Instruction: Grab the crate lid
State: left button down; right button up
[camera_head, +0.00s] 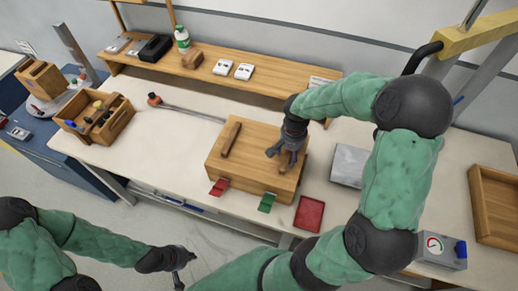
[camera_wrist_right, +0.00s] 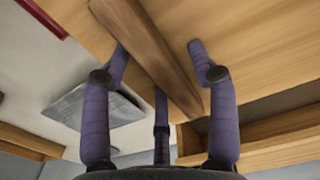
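The wooden crate (camera_head: 245,175) stands on the table with a flat wooden lid (camera_head: 255,137) on top. The lid has two bar handles, a left one (camera_head: 231,139) and a right one (camera_head: 287,161). My right gripper (camera_head: 287,155) is over the right handle and partly hides it. In the right wrist view, this handle (camera_wrist_right: 150,55) runs between the open fingers (camera_wrist_right: 158,65); the right finger is clear of it, and I cannot tell whether the left finger touches. My left gripper (camera_head: 184,266) is open and empty, low in front of the table.
Red (camera_head: 219,187) and green (camera_head: 267,203) clips are at the crate's front. A red tray (camera_head: 309,214) and a grey plate (camera_head: 349,165) lie to the right. A tool caddy (camera_head: 97,118) stands at left; a shelf (camera_head: 225,80) runs behind.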

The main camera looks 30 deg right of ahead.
grip_shut()
